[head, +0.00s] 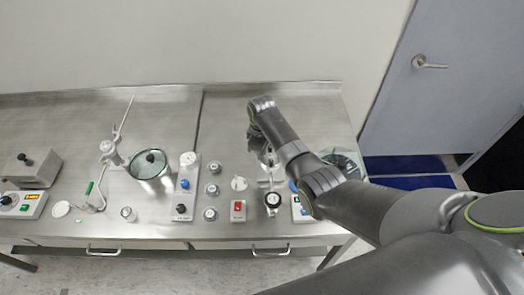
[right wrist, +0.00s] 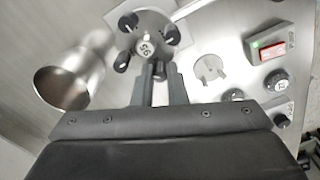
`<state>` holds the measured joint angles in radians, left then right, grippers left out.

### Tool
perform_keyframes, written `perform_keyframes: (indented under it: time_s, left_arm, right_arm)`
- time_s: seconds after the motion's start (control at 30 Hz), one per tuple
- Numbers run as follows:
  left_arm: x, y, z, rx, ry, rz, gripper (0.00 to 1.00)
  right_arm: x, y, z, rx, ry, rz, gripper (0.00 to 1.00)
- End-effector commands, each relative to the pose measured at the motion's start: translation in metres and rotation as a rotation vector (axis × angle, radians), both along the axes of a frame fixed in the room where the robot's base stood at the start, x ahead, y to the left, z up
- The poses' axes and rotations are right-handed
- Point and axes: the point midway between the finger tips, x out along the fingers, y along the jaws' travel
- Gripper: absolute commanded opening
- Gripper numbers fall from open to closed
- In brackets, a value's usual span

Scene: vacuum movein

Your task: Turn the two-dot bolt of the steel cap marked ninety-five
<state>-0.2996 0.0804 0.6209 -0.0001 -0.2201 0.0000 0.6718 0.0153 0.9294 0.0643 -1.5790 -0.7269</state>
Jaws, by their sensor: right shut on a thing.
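The steel cap (right wrist: 148,47) shows in the right wrist view as a round plate with a number, apparently 95, upside down at its centre. Several dark-knobbed bolts ring it, one at the upper left (right wrist: 130,21), one at the right (right wrist: 173,36), one at the lower left (right wrist: 121,63). My right gripper (right wrist: 160,72) is at the near edge of the cap, shut on the near bolt (right wrist: 159,71), which is largely hidden between the fingers. Dots on the bolts are too small to read. In the head view my right arm mostly covers the cap. My left gripper is out of view.
A steel cup (right wrist: 68,88) stands left of the cap in the wrist view. A red switch box (right wrist: 270,46) and dark knobs lie to the right. In the head view, a glass-lidded pot (head: 151,164) stands left on the steel bench (head: 235,115), whose back is clear.

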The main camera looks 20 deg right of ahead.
Motion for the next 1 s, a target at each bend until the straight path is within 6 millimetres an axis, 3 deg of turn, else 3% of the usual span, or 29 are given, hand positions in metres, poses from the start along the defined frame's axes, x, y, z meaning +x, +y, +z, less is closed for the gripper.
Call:
perform_keyframes:
  time_s: [0.4, 1.0]
  left_arm:
    - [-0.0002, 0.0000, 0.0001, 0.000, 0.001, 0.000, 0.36]
    - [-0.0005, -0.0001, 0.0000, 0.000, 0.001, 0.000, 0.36]
  right_arm:
    - [0.0010, 0.0004, 0.0011, 0.001, -0.003, -0.241, 0.00]
    - [0.0012, 0.0003, 0.0013, 0.001, -0.003, -0.295, 0.00]
